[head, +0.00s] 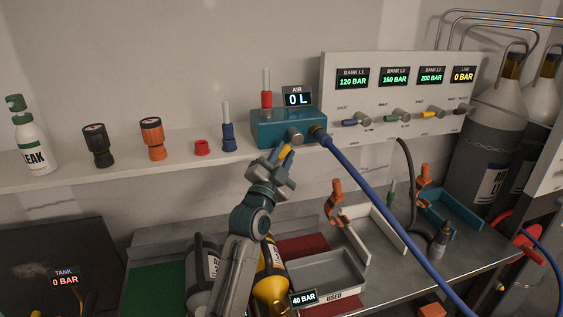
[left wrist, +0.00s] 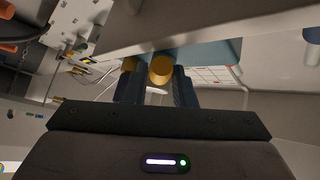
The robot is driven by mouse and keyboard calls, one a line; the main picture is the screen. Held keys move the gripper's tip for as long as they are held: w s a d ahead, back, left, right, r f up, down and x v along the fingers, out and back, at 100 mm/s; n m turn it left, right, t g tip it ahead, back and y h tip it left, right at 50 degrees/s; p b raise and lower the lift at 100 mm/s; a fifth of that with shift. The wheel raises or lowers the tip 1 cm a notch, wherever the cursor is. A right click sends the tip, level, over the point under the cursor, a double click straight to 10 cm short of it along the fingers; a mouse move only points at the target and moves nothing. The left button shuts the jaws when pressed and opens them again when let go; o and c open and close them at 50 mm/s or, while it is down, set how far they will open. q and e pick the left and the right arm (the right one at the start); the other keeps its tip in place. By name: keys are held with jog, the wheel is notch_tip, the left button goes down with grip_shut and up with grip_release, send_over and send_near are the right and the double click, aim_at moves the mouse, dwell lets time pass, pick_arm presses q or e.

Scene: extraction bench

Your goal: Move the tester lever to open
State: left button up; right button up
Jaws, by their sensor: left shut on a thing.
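The tester is a teal box (head: 270,128) on the white shelf, under an AIR display (head: 297,98) that reads 0 L. Its lever (head: 287,150) has a yellow handle, pointing down and left from a grey pivot (head: 295,135) on the box's front. My left gripper (head: 279,163) is at the handle, its fingers shut on it and partly hiding it. In the left wrist view, the round yellow end of the lever (left wrist: 162,69) shows between the fingers of the left gripper (left wrist: 154,82). My right gripper is not in view.
A blue hose (head: 365,192) runs from the tester's right side down across the bench. A valve panel (head: 400,70) stands right of it. A grey tray (head: 335,270) and a yellow cylinder (head: 270,285) lie below. Orange and black fittings stand on the shelf at left.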

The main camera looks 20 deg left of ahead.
pick_arm(q)
jog(key=shift+f, duration=0.1)
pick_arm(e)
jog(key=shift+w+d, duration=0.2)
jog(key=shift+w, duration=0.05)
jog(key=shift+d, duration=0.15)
pick_arm(q)
jog(key=o, duration=0.7)
jog(key=shift+o, duration=1.4)
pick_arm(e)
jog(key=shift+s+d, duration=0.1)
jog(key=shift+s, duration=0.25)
